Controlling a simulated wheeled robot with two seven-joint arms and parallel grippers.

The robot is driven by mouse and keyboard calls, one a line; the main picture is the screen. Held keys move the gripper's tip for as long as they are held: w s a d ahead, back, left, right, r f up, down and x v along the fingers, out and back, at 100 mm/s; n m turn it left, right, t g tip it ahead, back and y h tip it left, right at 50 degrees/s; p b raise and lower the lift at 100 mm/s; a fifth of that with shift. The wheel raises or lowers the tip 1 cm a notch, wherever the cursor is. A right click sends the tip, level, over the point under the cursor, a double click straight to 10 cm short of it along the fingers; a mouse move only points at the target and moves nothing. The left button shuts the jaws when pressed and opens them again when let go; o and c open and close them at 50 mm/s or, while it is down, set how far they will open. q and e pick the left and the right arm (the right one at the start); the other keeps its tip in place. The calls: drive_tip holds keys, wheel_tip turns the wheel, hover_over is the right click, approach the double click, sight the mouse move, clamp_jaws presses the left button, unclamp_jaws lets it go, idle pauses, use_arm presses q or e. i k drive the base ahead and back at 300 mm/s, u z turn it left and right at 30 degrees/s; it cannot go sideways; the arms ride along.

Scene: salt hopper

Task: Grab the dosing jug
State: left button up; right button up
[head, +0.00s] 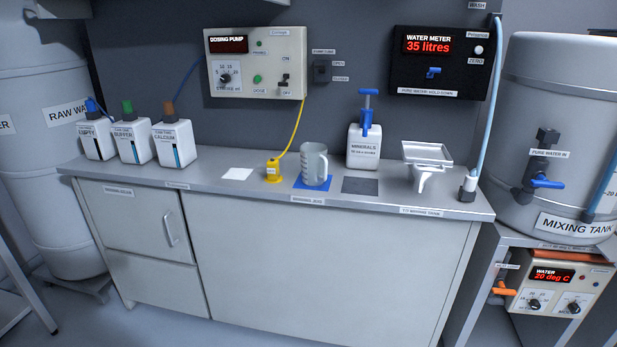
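The dosing jug (313,165) is a clear grey measuring jug with a handle on its right side. It stands upright on a blue mat (300,183) on the counter (215,182), near the front edge. A label on the counter's front edge lies just below it. Neither of my grippers shows in the head view, and nothing holds the jug.
A yellow nozzle (272,172) with a yellow cable stands close left of the jug. A dark mat (360,186), a minerals bottle (363,148) and a hopper (424,160) are to its right. Three white bottles (133,142) stand at left. A white pad (237,174) lies between.

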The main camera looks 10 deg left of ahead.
sight(314, 161)
drive_tip(key=u, duration=0.7)
drive_tip(key=i, duration=0.5)
drive_tip(key=u, duration=0.3)
